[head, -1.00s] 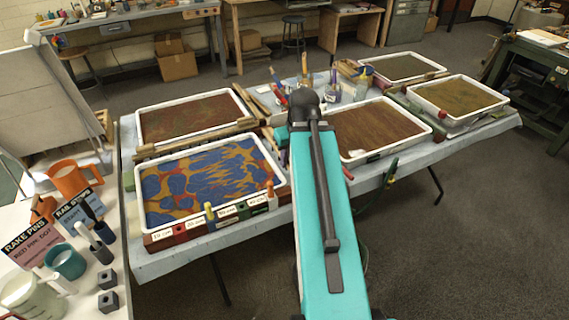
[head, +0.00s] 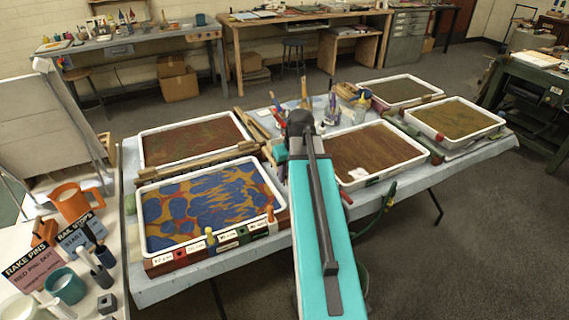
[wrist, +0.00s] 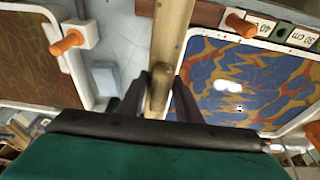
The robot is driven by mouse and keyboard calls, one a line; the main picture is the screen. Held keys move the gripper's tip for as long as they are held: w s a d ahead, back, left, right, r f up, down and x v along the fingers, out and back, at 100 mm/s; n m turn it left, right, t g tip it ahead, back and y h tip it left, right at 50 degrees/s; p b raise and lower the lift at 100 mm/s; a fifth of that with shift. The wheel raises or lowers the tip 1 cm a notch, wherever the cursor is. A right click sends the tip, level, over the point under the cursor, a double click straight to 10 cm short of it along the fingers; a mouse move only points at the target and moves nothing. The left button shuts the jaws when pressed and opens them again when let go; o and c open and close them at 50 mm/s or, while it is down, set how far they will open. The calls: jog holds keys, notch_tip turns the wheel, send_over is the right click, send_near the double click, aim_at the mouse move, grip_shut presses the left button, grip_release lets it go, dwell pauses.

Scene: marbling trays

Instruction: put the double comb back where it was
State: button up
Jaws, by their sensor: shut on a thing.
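My gripper (wrist: 160,92) is shut on a bare wooden bar (wrist: 172,40), which I take to be the double comb. The bar runs from between the jaws to the top edge of the wrist view; no teeth show on this part. It passes over the gap between the blue marbled tray (wrist: 178,72) on the right and a brown tray (wrist: 92,98) on the left. In the head view my arm hides the jaws and the held bar. The blue tray (head: 284,222) is at the front left there, and the brown tray (head: 429,155) lies right of my arm.
A wooden comb-like bar (head: 190,164) lies between the blue tray and the back left tray (head: 141,150). Tools and bottles (head: 333,108) stand behind my arm.

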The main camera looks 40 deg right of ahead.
jog(key=w+d+f+p, duration=0.1)
jog(key=w+d+p, duration=0.1)
jog(key=w+d, duration=0.3)
jog(key=w, duration=0.4)
jog(key=shift+w+d, duration=0.15)
jog(key=shift+w, duration=0.1)
dwell(0.3)
notch_tip(320, 180, down, 4)
jog(key=shift+r+p, duration=0.25)
jog(key=shift+p, duration=0.4)
jog(key=shift+f, duration=0.6)
jog(key=o, duration=0.9)
jog(key=shift+o, duration=0.2)
jog(key=shift+r, duration=0.1)
